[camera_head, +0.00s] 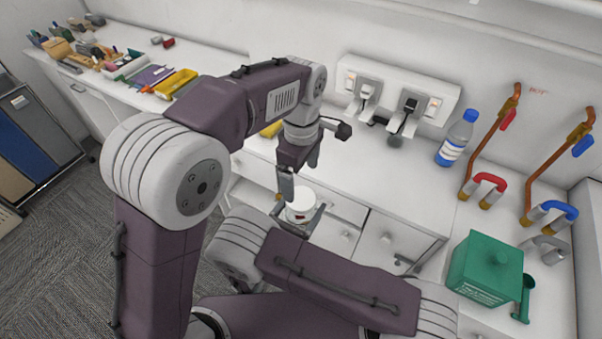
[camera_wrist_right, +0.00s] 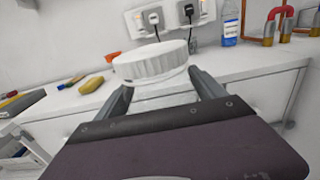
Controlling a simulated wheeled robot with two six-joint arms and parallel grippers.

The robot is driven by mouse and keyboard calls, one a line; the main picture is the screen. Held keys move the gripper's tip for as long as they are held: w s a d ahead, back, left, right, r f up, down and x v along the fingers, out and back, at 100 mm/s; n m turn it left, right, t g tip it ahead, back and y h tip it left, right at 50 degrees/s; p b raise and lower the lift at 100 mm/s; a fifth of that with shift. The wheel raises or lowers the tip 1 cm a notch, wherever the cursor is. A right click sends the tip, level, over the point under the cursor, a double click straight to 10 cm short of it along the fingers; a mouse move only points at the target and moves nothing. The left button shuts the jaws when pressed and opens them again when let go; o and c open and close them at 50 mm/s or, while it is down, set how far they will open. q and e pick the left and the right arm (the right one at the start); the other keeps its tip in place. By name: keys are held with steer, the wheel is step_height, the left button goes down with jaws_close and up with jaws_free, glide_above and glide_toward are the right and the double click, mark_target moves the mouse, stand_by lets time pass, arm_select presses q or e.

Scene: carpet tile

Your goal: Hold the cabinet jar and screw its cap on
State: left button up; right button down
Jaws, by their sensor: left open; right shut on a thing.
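The white jar (camera_head: 302,209) is upright in front of the counter drawers, with a small reddish mark on its side. My right gripper (camera_wrist_right: 156,92) is shut around the jar body, one finger on each side. A white cap with a ribbed rim (camera_wrist_right: 151,63) sits on top of the jar in the right wrist view. I cannot tell how tightly it is seated. My left gripper (camera_head: 299,176) is open, pointing down just above the jar in the head view. It does not show in the right wrist view.
Trays and tools (camera_head: 130,66) lie at the far left. Open drawers are close to the jar.

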mark_target(301, 198)
arm_select(q)
steer(key=shift+f, duration=0.1)
step_height(301, 198, down, 8)
steer(key=shift+r, duration=0.1)
stand_by(0.3)
